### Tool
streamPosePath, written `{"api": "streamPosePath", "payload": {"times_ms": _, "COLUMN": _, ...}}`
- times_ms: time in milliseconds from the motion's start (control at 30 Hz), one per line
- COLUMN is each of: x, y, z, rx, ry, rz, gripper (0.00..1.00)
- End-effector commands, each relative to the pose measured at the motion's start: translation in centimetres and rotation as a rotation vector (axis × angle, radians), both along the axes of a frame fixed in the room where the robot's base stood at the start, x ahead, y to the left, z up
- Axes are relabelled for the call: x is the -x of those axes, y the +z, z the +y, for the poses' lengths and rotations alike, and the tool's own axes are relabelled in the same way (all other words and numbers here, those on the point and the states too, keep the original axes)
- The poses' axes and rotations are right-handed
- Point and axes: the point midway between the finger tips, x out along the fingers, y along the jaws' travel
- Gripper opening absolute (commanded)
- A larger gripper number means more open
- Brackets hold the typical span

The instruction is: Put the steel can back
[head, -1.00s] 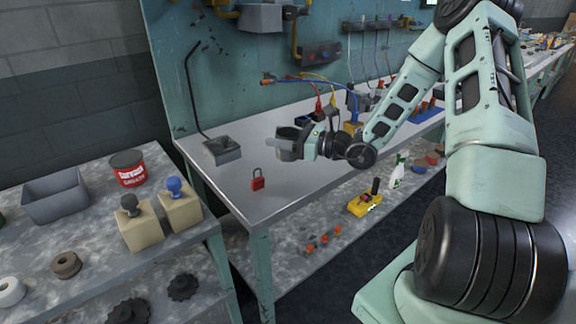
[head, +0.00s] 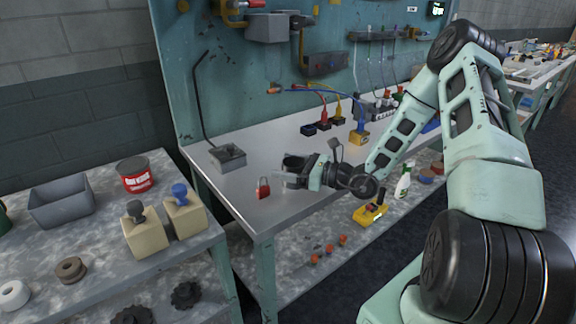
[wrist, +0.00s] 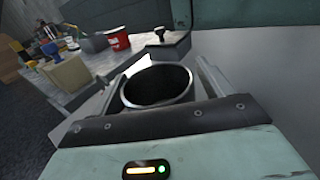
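My gripper (head: 288,175) is over the near part of the workbench, just right of the red padlock. Its two fingers lie on either side of the steel can (head: 294,162), a grey round can with a dark open top. In the wrist view the can (wrist: 157,88) sits between the fingers, its rim facing the camera and its inside dark. The gripper appears shut on it. The can's lower part is hidden, so its gap above the bench cannot be told.
The red padlock (head: 263,188) stands close left of my gripper. A grey square holder with a bent rod (head: 228,158) is behind it. The left table carries a red can (head: 136,176), a grey bin (head: 62,204) and two beige blocks (head: 146,237). Cables and connectors lie farther back.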

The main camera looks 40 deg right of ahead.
Motion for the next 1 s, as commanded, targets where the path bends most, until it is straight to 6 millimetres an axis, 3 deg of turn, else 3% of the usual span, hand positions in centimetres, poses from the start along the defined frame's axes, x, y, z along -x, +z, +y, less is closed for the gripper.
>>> {"api": "streamPosePath", "payload": {"times_ms": 367, "x": 0.3, "y": 0.3, "z": -0.2, "rx": 0.001, "ry": -0.001, "rz": 0.001, "gripper": 0.79}}
{"api": "streamPosePath", "payload": {"times_ms": 800, "x": 7.2, "y": 0.2, "z": -4.9, "rx": 0.001, "ry": -0.004, "rz": 0.0, "gripper": 0.79}}
{"api": "streamPosePath", "payload": {"times_ms": 1000, "x": 9.4, "y": 0.3, "z": -6.3, "rx": 0.0, "ry": -0.002, "rz": 0.0, "gripper": 0.79}}
